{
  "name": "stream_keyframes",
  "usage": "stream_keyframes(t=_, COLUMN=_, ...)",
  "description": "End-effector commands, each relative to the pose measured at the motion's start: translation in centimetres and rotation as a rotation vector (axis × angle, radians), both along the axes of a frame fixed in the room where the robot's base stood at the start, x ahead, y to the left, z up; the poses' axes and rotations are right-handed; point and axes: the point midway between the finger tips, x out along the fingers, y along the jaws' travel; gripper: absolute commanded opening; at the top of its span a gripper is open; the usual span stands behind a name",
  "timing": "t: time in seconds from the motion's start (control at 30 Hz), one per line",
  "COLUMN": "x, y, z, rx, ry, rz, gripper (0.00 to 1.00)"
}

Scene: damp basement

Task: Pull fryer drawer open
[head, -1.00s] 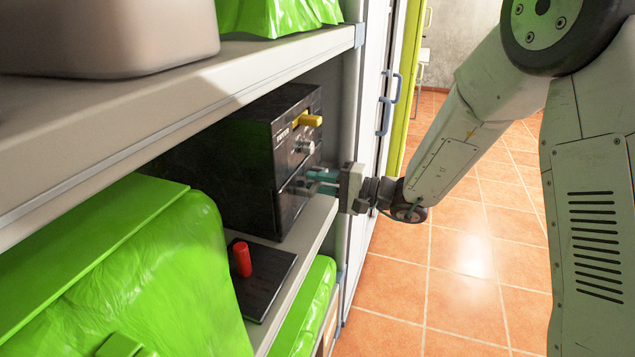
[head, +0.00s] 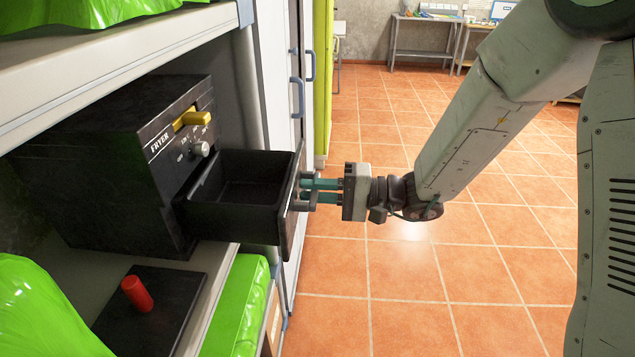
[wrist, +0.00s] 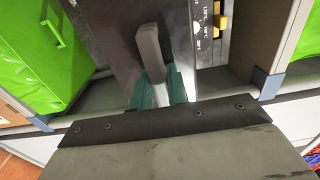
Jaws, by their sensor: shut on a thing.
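The black fryer (head: 125,150) stands on the middle shelf, with a yellow switch (head: 192,119) and a grey knob (head: 200,149) on its front. Its drawer (head: 240,195) is pulled well out past the shelf edge, and its inside looks empty. My gripper (head: 306,190) is shut on the grey drawer handle (head: 304,194) with its teal fingers. In the wrist view the handle (wrist: 150,50) stands between the fingers (wrist: 157,88). The drawer front hides part of the handle in the head view.
Cabinet doors with blue handles (head: 297,97) stand beyond the drawer. The tiled floor (head: 430,290) to the right is clear.

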Motion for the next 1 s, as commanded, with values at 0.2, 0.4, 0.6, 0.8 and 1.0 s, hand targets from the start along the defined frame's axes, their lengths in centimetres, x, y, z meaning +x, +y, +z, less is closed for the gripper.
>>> stream_keyframes(t=0.2, x=0.1, y=0.0, z=0.0, rx=0.000, ry=-0.001, rz=-0.002, gripper=0.30)
stream_keyframes(t=0.4, x=0.1, y=0.0, z=0.0, rx=0.000, ry=-0.001, rz=-0.001, gripper=0.38)
stream_keyframes(t=0.6, x=0.1, y=-0.6, z=0.0, rx=0.000, ry=-0.001, rz=-0.002, gripper=0.38)
stream_keyframes(t=0.8, x=0.0, y=-3.8, z=0.0, rx=0.000, ry=0.000, rz=-0.006, gripper=0.38)
stream_keyframes(t=1.0, x=-0.1, y=-6.8, z=0.0, rx=0.000, ry=-0.001, rz=-0.005, gripper=0.38)
